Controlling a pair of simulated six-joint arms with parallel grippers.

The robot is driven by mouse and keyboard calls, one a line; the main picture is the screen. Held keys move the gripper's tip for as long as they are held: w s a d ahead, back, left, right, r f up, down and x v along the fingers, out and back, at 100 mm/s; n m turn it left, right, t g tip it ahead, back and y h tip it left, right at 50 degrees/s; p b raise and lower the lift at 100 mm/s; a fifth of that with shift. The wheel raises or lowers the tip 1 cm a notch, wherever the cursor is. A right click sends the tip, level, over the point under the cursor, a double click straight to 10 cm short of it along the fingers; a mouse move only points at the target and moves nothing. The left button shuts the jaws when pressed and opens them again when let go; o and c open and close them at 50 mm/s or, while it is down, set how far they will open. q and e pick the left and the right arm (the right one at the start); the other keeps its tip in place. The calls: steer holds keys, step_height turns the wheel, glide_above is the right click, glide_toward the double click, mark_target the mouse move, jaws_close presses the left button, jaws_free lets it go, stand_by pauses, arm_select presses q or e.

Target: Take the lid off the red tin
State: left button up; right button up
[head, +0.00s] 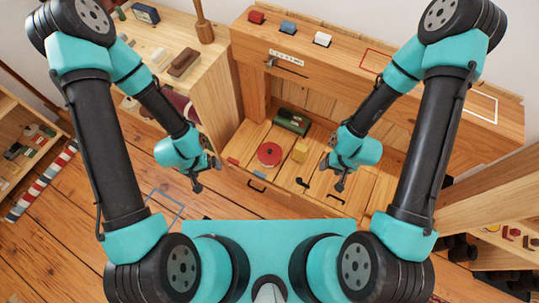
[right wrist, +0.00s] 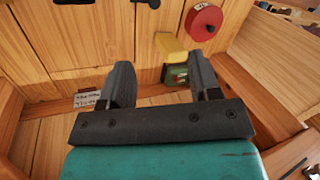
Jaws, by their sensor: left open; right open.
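The round red tin (head: 269,154) sits on the wooden surface in the middle of the head view. A small knob shows at the centre of its top, so its lid appears to be on. It also shows at the top right of the right wrist view (right wrist: 204,22). My left gripper (head: 197,186) is open and empty, to the left of the tin and apart from it. My right gripper (head: 332,182) is open and empty, to the right of the tin. Its two fingers (right wrist: 160,85) show in the right wrist view with nothing held between them.
A yellow block (head: 299,153) stands just right of the tin. A green box (head: 292,121) lies behind them. Black handles (head: 303,183) show on the boards in front. A wooden shelf above holds red, blue and white items (head: 288,28). A side cabinet (head: 185,45) stands left.

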steer(key=n+h, duration=0.4)
steer(key=n, duration=1.7)
glide_above(269, 150)
step_height(269, 150, down, 8)
steer(key=shift+f+g, duration=0.1)
steer(key=shift+g, duration=0.3)
steer(key=shift+s+f, duration=0.1)
step_height(269, 150, down, 12)
